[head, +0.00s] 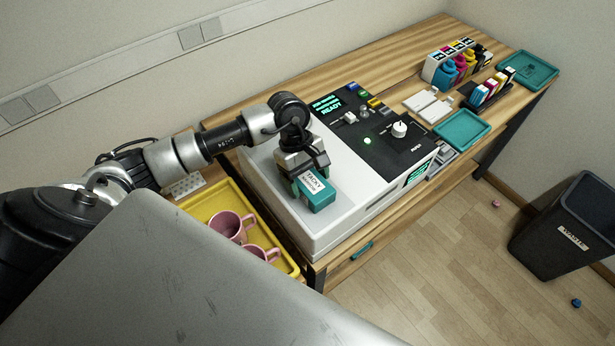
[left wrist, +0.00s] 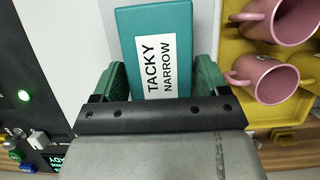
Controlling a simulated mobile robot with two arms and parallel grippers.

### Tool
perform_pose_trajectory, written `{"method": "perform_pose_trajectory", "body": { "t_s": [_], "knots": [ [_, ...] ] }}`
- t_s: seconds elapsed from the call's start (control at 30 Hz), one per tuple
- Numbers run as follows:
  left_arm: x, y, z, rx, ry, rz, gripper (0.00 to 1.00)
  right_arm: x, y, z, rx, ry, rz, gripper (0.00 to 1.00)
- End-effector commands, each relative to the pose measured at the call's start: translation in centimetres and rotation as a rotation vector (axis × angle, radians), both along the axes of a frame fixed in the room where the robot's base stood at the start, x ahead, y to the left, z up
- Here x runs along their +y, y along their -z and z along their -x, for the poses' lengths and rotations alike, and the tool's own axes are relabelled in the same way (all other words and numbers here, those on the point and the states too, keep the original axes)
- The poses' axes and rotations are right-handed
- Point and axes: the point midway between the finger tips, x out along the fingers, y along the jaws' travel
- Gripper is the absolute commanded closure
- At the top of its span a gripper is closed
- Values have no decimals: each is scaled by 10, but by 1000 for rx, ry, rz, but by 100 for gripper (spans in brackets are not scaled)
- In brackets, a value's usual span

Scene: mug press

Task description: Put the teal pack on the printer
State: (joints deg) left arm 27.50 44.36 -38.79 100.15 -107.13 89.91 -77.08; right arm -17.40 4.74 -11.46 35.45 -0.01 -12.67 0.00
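The teal pack (head: 318,192) is a box with a white label reading "TACKY NARROW". It also shows in the left wrist view (left wrist: 155,22). My left gripper (head: 305,181) has its green fingers on both sides of the pack, and they appear to touch it. The printer (head: 346,205) is a white machine with a black control panel, a lit "READY" display and a green light. The pack is over the printer's bare white top near its left front; I cannot tell whether it rests on it or hangs just above. My right gripper is not in view.
A yellow tray (head: 283,258) with pink mugs (head: 228,226) stands left of the printer. Ink bottles, cartridges, white cards and teal trays (head: 462,130) lie to the right. A black bin (head: 563,225) stands on the floor. White printer top around the pack is free.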

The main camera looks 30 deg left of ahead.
Motion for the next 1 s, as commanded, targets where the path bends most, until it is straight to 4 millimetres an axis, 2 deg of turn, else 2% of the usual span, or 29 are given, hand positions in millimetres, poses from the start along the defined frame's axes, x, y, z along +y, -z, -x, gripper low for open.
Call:
{"method": "perform_pose_trajectory", "body": {
  "t_s": [0.03,0.1,0.33,0.47,0.5,0.57,0.8,1.0],
  "knots": [
    [0,0,0,0,0,0,18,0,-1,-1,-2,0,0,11],
    [0,0,0,0,0,0,11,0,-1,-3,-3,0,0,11],
    [0,-1,0,0,0,0,11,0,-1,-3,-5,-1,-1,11],
    [0,-7,0,0,-1,0,11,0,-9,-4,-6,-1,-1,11],
    [3,-8,-2,-3,-1,-1,11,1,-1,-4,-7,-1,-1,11],
    [7,-16,-4,-5,-2,-3,11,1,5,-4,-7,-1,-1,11],
    [25,-64,-12,-7,-1,-1,11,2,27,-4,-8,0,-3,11],
    [37,-98,-16,-3,-1,-1,11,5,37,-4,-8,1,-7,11]
  ]
}}
